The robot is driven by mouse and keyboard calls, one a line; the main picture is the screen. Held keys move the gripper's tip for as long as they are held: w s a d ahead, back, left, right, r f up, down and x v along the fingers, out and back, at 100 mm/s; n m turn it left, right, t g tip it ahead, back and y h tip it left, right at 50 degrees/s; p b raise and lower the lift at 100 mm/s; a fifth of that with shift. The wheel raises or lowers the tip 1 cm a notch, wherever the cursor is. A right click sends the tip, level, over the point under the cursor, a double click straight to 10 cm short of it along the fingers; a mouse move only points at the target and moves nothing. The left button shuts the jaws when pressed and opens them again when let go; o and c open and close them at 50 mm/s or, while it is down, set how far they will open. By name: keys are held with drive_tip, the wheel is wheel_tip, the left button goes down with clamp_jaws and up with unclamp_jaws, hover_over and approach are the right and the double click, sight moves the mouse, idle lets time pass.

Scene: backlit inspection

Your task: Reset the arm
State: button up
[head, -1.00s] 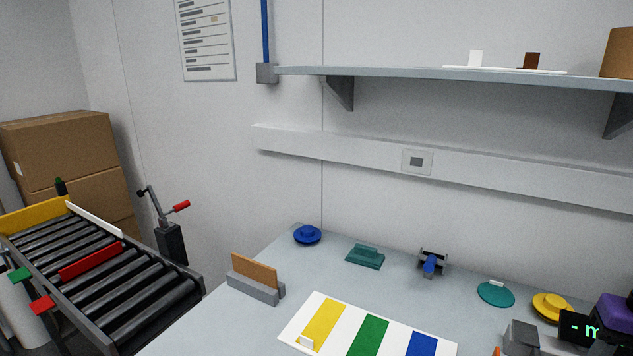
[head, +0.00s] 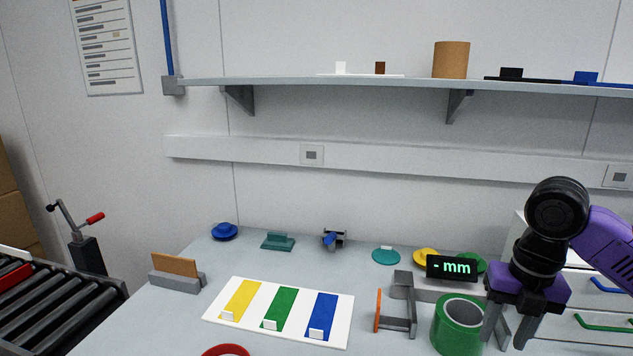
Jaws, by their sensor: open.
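My gripper (head: 507,325) is at the right of the head view, on a purple and black arm, with its fingers pointing down. Its jaws are open and I see nothing held between them. It stands over the right part of the grey table (head: 130,318), just right of a green ring-shaped cylinder (head: 458,326). The left finger overlaps the cylinder's right edge in the picture; I cannot tell whether they touch.
A gauge with a "- mm" display (head: 451,267) stands behind the green cylinder. A white board with yellow, green and blue stripes (head: 262,304) lies mid-table. A red ring (head: 226,350) is at the front edge. A shelf (head: 300,82) spans the wall above. A roller conveyor (head: 60,310) is left.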

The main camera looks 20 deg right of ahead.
drive_tip(key=w+r+m+t, duration=0.1)
drive_tip(key=w, duration=0.1)
drive_tip(key=w+r+m+t, duration=0.1)
drive_tip(key=w, duration=0.2)
drive_tip(key=w+r+m+t, duration=0.1)
drive_tip(key=w+m+t, duration=0.1)
drive_tip(key=shift+w+a, duration=0.2)
drive_tip(key=shift+w, duration=0.1)
drive_tip(key=w+a+r+m+t+y, duration=0.1)
drive_tip(key=w+a+r+m+t, duration=0.45)
drive_tip(key=r+m+t, duration=0.25)
drive_tip(key=w+a+r+m+t, duration=0.5)
drive_tip(key=a+r+m+t, duration=0.2)
drive_tip(key=r+m+t, duration=0.1)
drive_tip(key=s+a+f+m+g, duration=0.2)
drive_tip(key=s+a+f, duration=0.3)
drive_tip(key=s+f, duration=0.4)
drive_tip(key=s+a+f+m+g, duration=0.2)
drive_tip(key=s+a+f, duration=0.2)
drive_tip(key=s+f, duration=0.6)
drive_tip(key=s+a+f+m+g+h, duration=0.1)
drive_tip(key=s+a+f+m, duration=0.2)
drive_tip(key=s+f, duration=0.6)
drive_tip(key=s+a, duration=0.2)
drive_tip(key=s, duration=1.1)
drive_tip(key=shift+a+f+g, duration=0.25)
drive_tip(key=shift+a+g, duration=0.05)
drive_tip(key=shift+g, duration=0.1)
